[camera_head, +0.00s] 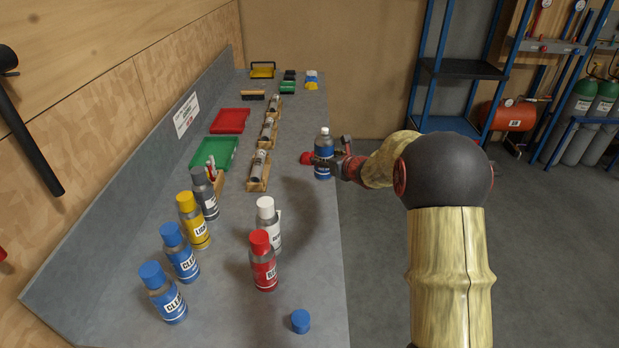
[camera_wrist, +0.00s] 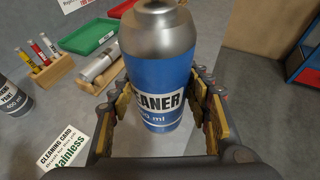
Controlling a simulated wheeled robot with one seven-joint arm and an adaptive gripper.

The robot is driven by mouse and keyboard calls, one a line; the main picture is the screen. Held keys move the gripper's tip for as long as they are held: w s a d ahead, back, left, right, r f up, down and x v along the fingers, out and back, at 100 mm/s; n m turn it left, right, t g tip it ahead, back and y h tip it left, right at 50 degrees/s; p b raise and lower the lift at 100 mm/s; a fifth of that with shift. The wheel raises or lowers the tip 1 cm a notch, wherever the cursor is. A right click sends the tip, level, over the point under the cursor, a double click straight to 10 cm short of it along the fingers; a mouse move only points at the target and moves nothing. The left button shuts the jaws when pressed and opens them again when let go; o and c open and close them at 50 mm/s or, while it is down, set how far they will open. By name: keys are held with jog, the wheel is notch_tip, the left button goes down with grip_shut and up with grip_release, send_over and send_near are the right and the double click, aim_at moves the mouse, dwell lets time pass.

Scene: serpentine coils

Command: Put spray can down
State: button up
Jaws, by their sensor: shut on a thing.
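A blue spray can with a silver top and white nozzle (camera_head: 324,143) is upright near the right edge of the grey workbench (camera_head: 310,225). My gripper (camera_head: 327,160) is shut around its body from the right. In the wrist view the can (camera_wrist: 160,75) sits between both fingers of my gripper (camera_wrist: 162,110), with a label ending in "EANER" facing the camera. The can has no cap on it. A loose blue cap (camera_head: 300,321) lies at the near end of the bench. I cannot tell whether the can's base touches the bench.
Several capped cans, including a red one (camera_head: 263,262) and a white-capped one (camera_head: 268,224), stand on the near bench. Wooden cradles (camera_head: 258,171) hold grey cylinders left of my gripper. Green (camera_head: 214,152) and red (camera_head: 230,120) trays lie behind. Bare bench lies between the cradles and the held can.

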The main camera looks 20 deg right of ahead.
aim_at(321, 178)
jog(key=shift+w+a+f+b, duration=0.55)
jog(key=shift+w+f, duration=0.45)
jog(key=shift+f, duration=0.55)
jog(key=shift+w+a+f+b, duration=0.4)
jog(key=shift+w+f+b, duration=0.25)
jog(key=shift+w+f, duration=0.7)
jog(key=shift+w+a+f+b, duration=0.45)
jog(key=shift+w+f+b, duration=0.2)
jog(key=shift+f, duration=1.15)
jog(key=shift+w+f, duration=0.1)
jog(key=shift+f, duration=0.1)
jog(key=o, duration=1.5)
jog(key=shift+s+r, duration=0.2)
jog(key=shift+s, duration=0.05)
jog(key=p+v, duration=0.2)
jog(key=v, duration=0.9)
jog(key=shift+s, duration=0.35)
